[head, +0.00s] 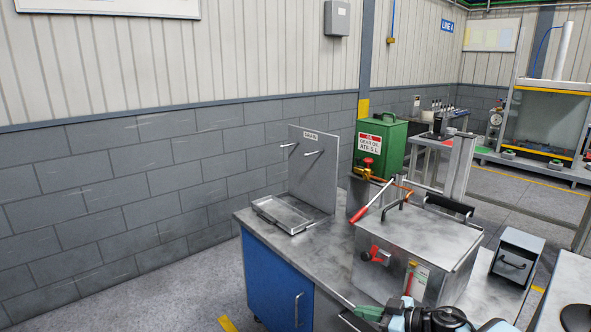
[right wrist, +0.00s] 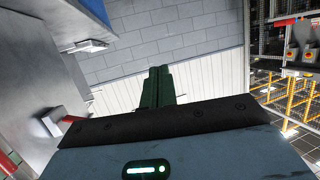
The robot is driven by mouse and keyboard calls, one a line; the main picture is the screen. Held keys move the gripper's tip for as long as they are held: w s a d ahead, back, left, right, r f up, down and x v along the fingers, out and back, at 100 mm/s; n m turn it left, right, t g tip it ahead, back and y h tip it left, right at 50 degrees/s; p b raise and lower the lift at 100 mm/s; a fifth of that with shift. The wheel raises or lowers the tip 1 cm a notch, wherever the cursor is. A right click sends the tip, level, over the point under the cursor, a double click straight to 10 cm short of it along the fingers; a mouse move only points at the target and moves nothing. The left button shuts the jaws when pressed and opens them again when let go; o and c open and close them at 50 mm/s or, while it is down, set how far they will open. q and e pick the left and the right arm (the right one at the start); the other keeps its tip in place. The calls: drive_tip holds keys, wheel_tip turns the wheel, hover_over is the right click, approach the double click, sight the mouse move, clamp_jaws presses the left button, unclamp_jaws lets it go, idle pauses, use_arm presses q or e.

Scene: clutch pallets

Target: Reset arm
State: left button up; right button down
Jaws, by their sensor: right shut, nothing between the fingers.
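My right gripper (head: 368,311) is low in the head view, in front of the metal box and by the front edge of the workbench. Its green fingers also show in the right wrist view (right wrist: 158,86), where they are together with nothing between them. Part of my right arm shows beside it at the bottom edge of the head view. My left gripper is not in view.
A metal box (head: 388,283) with a red-handled lever stands on the workbench (head: 327,248). Behind are a green canister (head: 393,138), an upright panel (head: 323,178) with pegs and a shallow tray (head: 259,208). A small grey box (head: 516,249) is at right. Floor at left is clear.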

drive_tip(key=s+d+f+m+t+h, duration=0.2)
drive_tip(key=s+f, duration=0.5)
drive_tip(key=s, duration=0.2)
drive_tip(key=s+d+f+m+t+h, duration=0.1)
drive_tip(key=s+f+m+t+h, duration=0.1)
drive_tip(key=s+f, duration=0.65)
drive_tip(key=s+d+f+g+h, duration=0.15)
drive_tip(key=s+d, duration=0.25)
drive_tip(key=s, duration=0.4)
drive_tip(key=s+d+f+g+h, duration=0.1)
drive_tip(key=s+d+h, duration=0.25)
drive_tip(key=s, duration=0.45)
drive_tip(key=s+d+f+g+h, duration=0.1)
drive_tip(key=s+d, duration=0.3)
drive_tip(key=s, duration=0.4)
drive_tip(key=a+m, duration=0.5)
drive_tip(key=a, duration=0.6)
drive_tip(key=shift+a+f, duration=0.15)
drive_tip(key=shift+t, duration=0.25)
